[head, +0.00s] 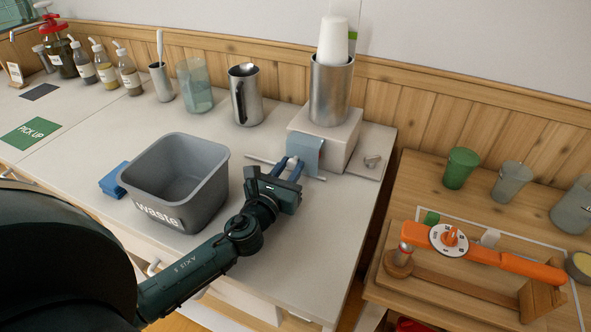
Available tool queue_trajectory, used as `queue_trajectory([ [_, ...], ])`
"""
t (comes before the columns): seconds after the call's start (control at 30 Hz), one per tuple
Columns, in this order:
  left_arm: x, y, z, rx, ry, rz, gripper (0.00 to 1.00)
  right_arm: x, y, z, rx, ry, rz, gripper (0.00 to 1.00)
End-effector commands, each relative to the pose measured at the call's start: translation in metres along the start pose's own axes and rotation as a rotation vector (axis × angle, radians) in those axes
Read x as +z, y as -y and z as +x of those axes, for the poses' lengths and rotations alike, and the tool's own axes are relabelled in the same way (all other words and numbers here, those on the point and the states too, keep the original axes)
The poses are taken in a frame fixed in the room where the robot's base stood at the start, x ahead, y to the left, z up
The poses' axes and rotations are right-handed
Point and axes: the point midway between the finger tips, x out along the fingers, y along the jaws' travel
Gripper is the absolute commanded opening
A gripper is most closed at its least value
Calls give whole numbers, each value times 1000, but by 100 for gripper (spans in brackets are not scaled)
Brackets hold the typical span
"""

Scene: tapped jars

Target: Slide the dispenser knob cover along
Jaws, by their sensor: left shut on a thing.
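The knob cover (308,154) is a small light-blue panel at the front of a white block (338,143), by a thin rail (262,159) that runs left and right along the block's front. My left gripper (290,168) reaches in from the lower left and is shut at the cover's left front side. A pale part shows between its fingers, and they hide the exact contact. My right gripper is not in view.
A grey waste bin (216,180) stands left of my gripper, with a blue cloth (113,180) beside it. A steel holder with white cups (331,88) stands on the block. A steel jug (245,95) is behind. The counter's front right is clear.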

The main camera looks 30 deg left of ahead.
Motion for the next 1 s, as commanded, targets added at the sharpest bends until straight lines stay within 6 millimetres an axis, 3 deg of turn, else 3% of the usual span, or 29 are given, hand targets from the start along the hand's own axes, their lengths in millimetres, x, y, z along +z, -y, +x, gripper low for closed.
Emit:
queue_trajectory([
  [0.13,0,-27,0,5,-1,6,0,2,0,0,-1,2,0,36],
  [0.4,0,-29,0,3,-1,0,0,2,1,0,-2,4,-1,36],
  [0.43,0,-29,0,3,0,0,26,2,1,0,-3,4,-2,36],
  [0.6,0,-29,0,2,0,0,40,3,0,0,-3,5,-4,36],
  [0.7,0,-29,0,2,0,0,46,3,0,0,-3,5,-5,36],
  [1.0,0,-29,-4,2,-1,1,46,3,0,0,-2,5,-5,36],
])
